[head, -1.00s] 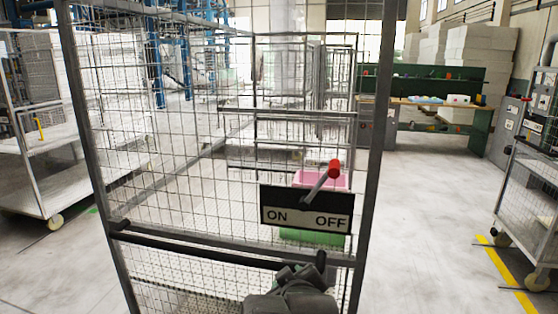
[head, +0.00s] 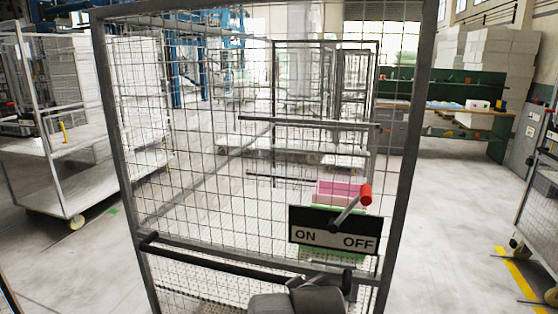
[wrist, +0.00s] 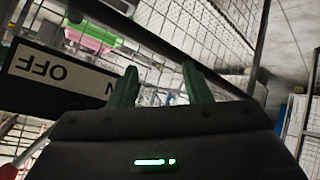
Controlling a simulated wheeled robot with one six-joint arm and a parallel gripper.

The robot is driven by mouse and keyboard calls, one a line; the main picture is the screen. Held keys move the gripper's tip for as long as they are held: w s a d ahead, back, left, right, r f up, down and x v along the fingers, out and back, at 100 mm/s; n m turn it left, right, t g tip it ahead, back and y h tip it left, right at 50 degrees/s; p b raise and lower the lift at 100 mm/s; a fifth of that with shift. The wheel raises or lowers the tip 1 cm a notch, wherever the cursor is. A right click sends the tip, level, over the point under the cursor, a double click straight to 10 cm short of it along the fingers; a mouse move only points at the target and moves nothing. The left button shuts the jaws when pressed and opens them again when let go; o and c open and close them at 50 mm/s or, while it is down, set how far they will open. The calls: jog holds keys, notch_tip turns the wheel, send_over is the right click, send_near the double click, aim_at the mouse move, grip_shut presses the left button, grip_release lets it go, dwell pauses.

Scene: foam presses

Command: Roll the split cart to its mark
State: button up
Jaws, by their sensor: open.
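The mesh cart (head: 415,110) stands upright directly in front of me, filling the middle of the head view. A dark push bar (head: 215,259) crosses it low down. Its ON/OFF plate (head: 333,240) carries a lever with a red knob (head: 365,194), tilted up to the right, above the OFF side. The plate also shows upside down in the wrist view (wrist: 50,75). My gripper (wrist: 162,85) is open, its green fingers close to a dark bar; I cannot tell whether they touch it. In the head view my wrist hides part of the cart's lower right.
A pink crate (head: 340,192) shows through the mesh. Another cart (head: 62,190) stands at the left, and one (head: 540,215) at the right edge near a yellow floor line (head: 520,280). A green workbench (head: 455,130) stands behind. Floor between is clear. A small green floor mark (head: 113,211) lies left.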

jog(key=shift+a+r, duration=0.1)
jog(key=shift+a, duration=0.05)
jog(key=shift+s, duration=0.1)
jog(key=shift+c, duration=1.3)
jog(key=shift+s+d+f+m+b, duration=0.15)
jog(key=shift+d+f+m+b, duration=0.25)
jog(key=shift+f, duration=0.15)
jog(key=shift+s+d+f+m+b, duration=0.15)
jog(key=shift+d+f+m+b, duration=0.2)
jog(key=shift+f, duration=0.2)
grip_shut()
jog(key=m+t+h+b, duration=0.45)
jog(key=m+b, duration=1.35)
jog(key=m, duration=0.8)
send_near(363, 298)
jog(key=shift+g, duration=0.35)
jog(key=b+x, duration=0.1)
jog(key=x, duration=0.4)
jog(key=shift+a, duration=0.1)
jog(key=shift+w+d, duration=0.3)
jog(key=shift+w, duration=0.45)
